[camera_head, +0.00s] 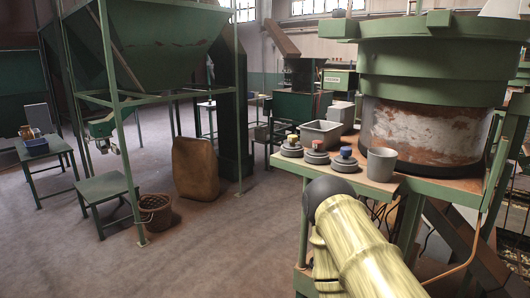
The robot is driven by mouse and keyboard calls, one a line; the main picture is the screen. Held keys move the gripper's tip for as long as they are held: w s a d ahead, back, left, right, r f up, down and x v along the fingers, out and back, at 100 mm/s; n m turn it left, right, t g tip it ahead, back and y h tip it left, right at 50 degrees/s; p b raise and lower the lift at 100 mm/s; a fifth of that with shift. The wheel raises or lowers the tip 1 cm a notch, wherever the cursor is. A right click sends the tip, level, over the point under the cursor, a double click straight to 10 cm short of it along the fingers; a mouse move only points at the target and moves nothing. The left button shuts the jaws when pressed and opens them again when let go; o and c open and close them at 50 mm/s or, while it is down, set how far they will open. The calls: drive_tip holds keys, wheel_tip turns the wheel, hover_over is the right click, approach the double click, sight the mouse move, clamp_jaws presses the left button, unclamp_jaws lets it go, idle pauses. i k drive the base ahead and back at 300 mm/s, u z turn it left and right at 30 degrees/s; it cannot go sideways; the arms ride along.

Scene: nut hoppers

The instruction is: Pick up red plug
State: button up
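A small red plug (317,144) sits on top of a grey round base on the worktable, in the middle of a row of three. A similar base with a yellowish-orange piece (292,138) on top is to its left, and one with a blue piece (346,151) is to its right. My pale yellow-green arm, with a dark rounded end, rises from the bottom of the view in front of the table. I do not see my gripper's fingers. The red plug is small, so its exact shape is hard to tell.
The worktable (413,185) also holds a grey tray (322,133) behind the row and a grey cup (382,164) on the right. A large green-rimmed hopper drum (420,130) stands behind the cup. Open floor (220,255) lies to the left.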

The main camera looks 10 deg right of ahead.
sight(317, 151)
drive_tip(key=u, duration=0.85)
drive_tip(key=i, duration=0.9)
drive_tip(key=z, duration=1.85)
